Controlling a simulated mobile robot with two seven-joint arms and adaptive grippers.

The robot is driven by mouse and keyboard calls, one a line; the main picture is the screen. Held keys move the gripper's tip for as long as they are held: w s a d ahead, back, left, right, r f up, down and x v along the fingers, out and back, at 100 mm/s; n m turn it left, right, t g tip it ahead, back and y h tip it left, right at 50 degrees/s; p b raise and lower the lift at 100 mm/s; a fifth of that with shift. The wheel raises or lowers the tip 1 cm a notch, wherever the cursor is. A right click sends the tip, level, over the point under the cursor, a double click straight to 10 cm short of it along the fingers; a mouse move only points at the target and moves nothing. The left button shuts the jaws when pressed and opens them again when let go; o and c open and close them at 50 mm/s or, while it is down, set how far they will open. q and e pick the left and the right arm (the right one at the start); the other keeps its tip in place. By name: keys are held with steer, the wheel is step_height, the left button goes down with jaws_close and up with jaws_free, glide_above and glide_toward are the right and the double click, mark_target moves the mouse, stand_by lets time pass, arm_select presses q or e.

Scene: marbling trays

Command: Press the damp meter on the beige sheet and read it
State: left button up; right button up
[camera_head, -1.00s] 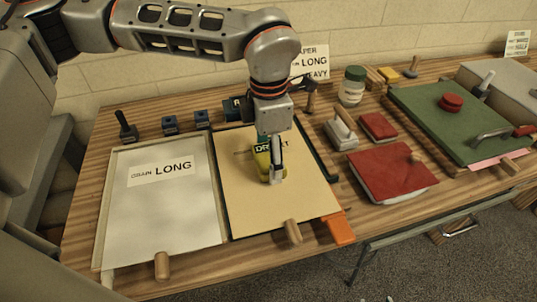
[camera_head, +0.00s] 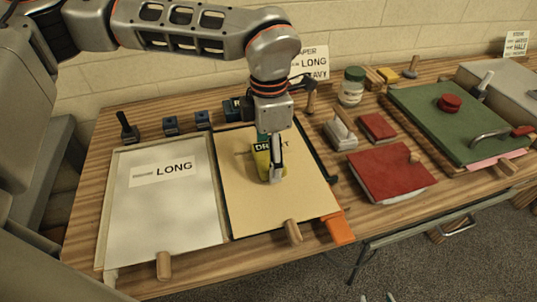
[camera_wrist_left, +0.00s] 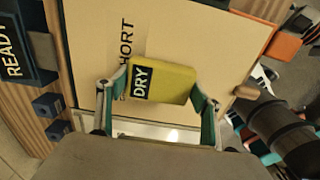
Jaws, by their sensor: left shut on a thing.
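The yellow damp meter (camera_head: 262,165) stands on the beige sheet (camera_head: 265,207), apparently touching it. Its dark display reads DRY in the wrist view (camera_wrist_left: 143,82). My left gripper (camera_head: 272,178) is shut on the meter, with a finger on each side of it; the wrist view shows both fingers (camera_wrist_left: 160,110). The meter and gripper partly cover a label on the sheet, which appears to read SHORT in the wrist view. The two tips of my right gripper (camera_head: 377,298) just show at the bottom edge of the head view, apart from each other.
A tray with a pale sheet labelled LONG (camera_head: 150,215) lies to the left. Wooden handles (camera_head: 292,231) stand at the front edges.

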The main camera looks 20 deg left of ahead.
arm_select(q)
steer(key=shift+r+p, duration=1.2)
steer(key=shift+r, duration=1)
steer(key=shift+r+p, duration=0.55)
steer(key=shift+r, duration=0.45)
arm_select(e)
steer(key=r, duration=0.2)
steer(key=w+r, duration=0.1)
steer(key=r, duration=0.2)
steer(key=shift+r, duration=0.1)
steer(key=shift+w+r+t, duration=0.1)
steer(key=shift+w+t, duration=0.15)
steer(key=shift+t, duration=0.05)
